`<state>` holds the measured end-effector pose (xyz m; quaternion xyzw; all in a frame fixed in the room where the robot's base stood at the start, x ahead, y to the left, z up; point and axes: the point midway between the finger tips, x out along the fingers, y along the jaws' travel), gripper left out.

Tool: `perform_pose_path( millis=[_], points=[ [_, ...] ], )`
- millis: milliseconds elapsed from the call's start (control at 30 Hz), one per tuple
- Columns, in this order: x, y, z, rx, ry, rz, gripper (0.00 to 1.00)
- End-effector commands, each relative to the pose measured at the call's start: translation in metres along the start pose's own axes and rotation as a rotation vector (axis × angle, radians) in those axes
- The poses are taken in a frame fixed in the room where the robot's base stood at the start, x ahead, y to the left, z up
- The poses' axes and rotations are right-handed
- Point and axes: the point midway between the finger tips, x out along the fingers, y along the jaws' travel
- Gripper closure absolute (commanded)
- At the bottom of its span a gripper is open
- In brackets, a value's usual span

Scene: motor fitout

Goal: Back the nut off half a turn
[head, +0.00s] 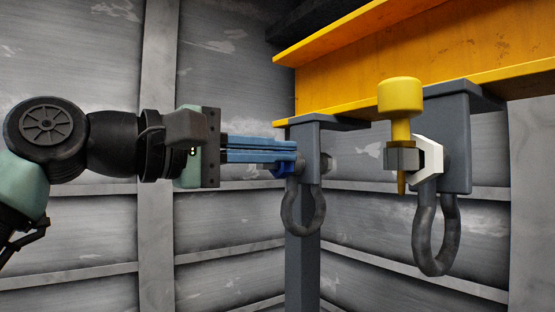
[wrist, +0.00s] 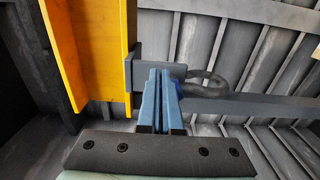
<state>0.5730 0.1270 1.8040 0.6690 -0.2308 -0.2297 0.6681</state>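A dark blue piece (head: 283,169), which looks like the nut, sits on the left side of a grey hanging bracket (head: 304,140). A grey shackle (head: 303,210) hangs from this bracket. My gripper (head: 290,152) reaches in from the left, its light blue fingers level and their tips at the bracket. The dark blue piece shows just below the tips. In the wrist view the fingers (wrist: 161,75) lie close together with a narrow dark gap, and a bit of dark blue (wrist: 179,90) shows at their right. Whether anything is pinched between them is hidden.
A second grey bracket (head: 457,140) with a larger shackle (head: 436,250) stands to the right. A yellow-headed tool (head: 400,97) sits upright there beside a white holder (head: 429,160). An orange beam (head: 430,50) runs overhead. Ribbed grey walls stand behind.

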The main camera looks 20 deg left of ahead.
Motion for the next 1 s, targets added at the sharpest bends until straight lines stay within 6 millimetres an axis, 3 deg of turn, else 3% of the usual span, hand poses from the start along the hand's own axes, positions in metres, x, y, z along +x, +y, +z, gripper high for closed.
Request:
perform_pose_path(
  millis=[567, 1000],
  points=[
    [-0.003, 0.003, 0.005, -0.001, 0.004, 0.0, 1.0],
    [-0.052, 0.003, 0.006, 0.0, 0.003, 0.0, 1.0]
  ],
)
